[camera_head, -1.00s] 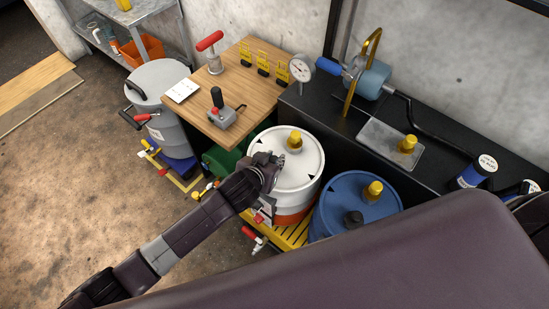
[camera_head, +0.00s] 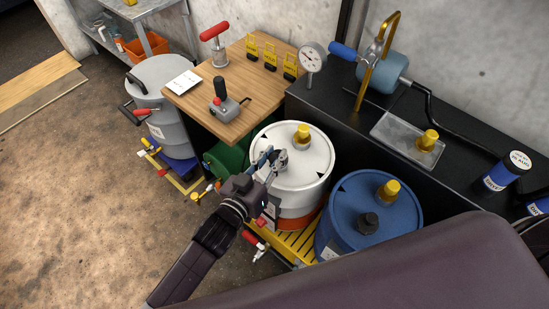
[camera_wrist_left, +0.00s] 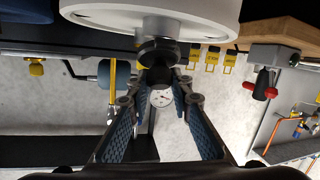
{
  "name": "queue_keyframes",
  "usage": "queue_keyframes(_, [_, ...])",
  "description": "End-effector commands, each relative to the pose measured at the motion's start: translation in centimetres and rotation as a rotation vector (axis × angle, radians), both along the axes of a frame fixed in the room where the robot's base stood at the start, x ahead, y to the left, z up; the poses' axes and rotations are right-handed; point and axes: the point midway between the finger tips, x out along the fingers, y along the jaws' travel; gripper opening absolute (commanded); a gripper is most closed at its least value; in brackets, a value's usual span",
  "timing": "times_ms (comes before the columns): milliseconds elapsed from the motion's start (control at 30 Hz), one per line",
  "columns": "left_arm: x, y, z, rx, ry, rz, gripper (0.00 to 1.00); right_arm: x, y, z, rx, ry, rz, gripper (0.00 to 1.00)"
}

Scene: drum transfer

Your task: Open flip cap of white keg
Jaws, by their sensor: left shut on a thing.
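The white keg (camera_head: 308,185) stands on a yellow grating with a yellow cap (camera_head: 302,140) near the back of its lid. My left gripper (camera_head: 270,158) reaches over the near left side of its lid. In the left wrist view, the white keg (camera_wrist_left: 205,12) fills the top, and a black cap (camera_wrist_left: 160,53) projects from it. There my left gripper (camera_wrist_left: 158,78) has its blue-padded fingers on either side of this cap and is shut on it. In the head view the gripper hides the black cap. My right gripper is not in view.
A blue drum (camera_head: 345,215) with yellow and black caps stands right of the keg. A black bench (camera_head: 345,120) with a pump and gauge (camera_head: 312,57) runs behind. A wooden table (camera_head: 235,110) and a grey drum (camera_head: 160,75) stand left. Floor at the left is open.

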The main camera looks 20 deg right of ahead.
Motion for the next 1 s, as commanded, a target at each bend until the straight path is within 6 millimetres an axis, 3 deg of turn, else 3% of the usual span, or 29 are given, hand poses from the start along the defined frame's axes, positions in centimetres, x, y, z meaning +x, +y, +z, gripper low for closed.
queue_keyframes(367, [0.0,0.0,0.0,-0.004,-0.002,0.000,0.00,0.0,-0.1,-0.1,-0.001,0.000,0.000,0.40])
queue_keyframes(400, [0.0,0.0,0.0,-0.004,-0.002,0.000,0.23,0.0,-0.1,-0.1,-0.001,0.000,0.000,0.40])
queue_keyframes(533, [0.0,0.0,0.0,-0.004,-0.002,0.000,0.37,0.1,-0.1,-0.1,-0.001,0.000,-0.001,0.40])
queue_keyframes(833, [-0.1,0.1,0.0,-0.003,-0.002,0.000,0.38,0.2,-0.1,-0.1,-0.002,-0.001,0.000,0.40])
queue_keyframes(1000, [-1.3,1.3,0.2,-0.003,0.000,0.001,0.38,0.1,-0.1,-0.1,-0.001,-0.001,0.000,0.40])
